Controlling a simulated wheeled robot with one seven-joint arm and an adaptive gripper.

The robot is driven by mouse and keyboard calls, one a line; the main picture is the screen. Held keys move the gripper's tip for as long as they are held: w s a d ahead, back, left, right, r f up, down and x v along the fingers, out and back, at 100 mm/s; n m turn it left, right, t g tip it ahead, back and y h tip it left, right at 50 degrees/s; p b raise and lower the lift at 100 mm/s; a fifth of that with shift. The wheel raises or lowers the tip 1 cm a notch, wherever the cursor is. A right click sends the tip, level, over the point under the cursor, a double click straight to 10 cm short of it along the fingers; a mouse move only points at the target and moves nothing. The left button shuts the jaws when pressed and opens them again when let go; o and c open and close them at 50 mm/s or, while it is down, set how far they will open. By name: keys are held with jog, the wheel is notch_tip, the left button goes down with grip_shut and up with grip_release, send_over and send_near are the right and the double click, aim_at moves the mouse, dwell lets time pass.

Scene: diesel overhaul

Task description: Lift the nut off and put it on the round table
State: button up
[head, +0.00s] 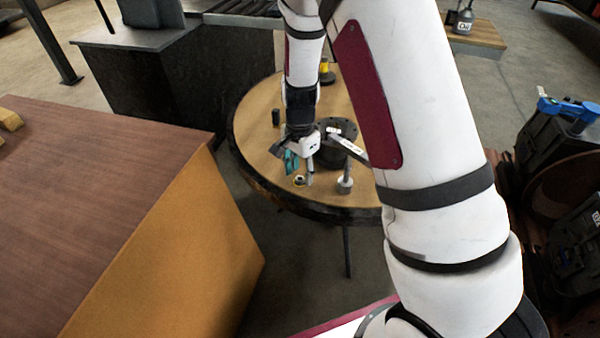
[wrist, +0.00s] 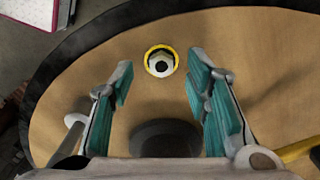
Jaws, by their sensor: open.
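My gripper (head: 300,167) hangs over the near part of the round table (head: 262,150). In the wrist view my gripper (wrist: 159,82) is open, its teal pads wide apart with nothing between them. A small round piece with a yellow rim, dark inside and a pale centre (wrist: 161,61), lies just beyond the fingertips, roughly centred between them. It also shows below the fingers in the head view (head: 299,182). It may hold the nut, but it is too small to be sure. A grey post on a wider base (head: 345,181) stands to its right.
A black round part (head: 338,132) stands behind my gripper on the table. A dark cylinder (head: 276,118) and a yellow-and-dark item (head: 326,70) stand farther back. A brown-topped box (head: 100,160) is close on the left. Bare tabletop lies left of the gripper.

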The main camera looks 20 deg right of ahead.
notch_tip(320, 180, up, 11)
dwell(0.3)
